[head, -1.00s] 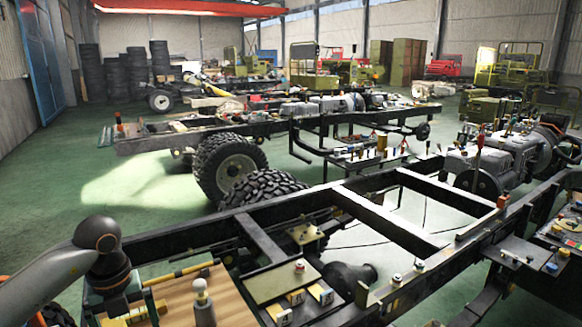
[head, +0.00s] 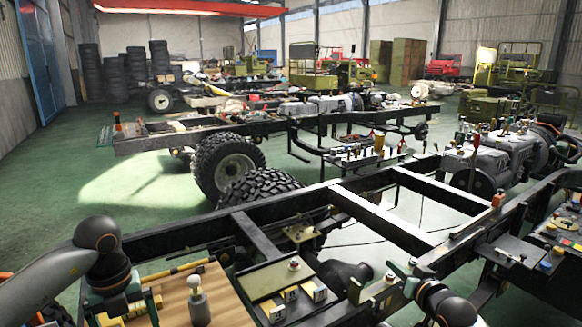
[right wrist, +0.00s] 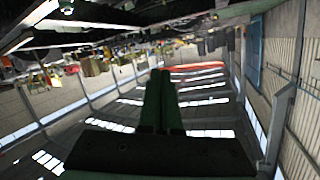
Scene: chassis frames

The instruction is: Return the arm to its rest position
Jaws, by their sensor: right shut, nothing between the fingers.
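My right gripper (head: 402,276) has its teal parts low in the right half of the head view, beside my dark rounded wrist joint. In the right wrist view its two fingers (right wrist: 160,78) lie together with nothing between them. That view is turned over, with the roof and its bright skylights below the fingers. My left arm comes in from the left edge, and my left gripper (head: 122,300) points down over the near left end of the chassis. Whether its fingers are open cannot be told.
The near black chassis frame (head: 410,236) spans the foreground, close to my right gripper. A wooden board (head: 178,294) and an olive tray (head: 262,280) with small parts lie at the front. Large tyres (head: 226,168) stand behind the frame. Open green floor (head: 100,184) is at the left.

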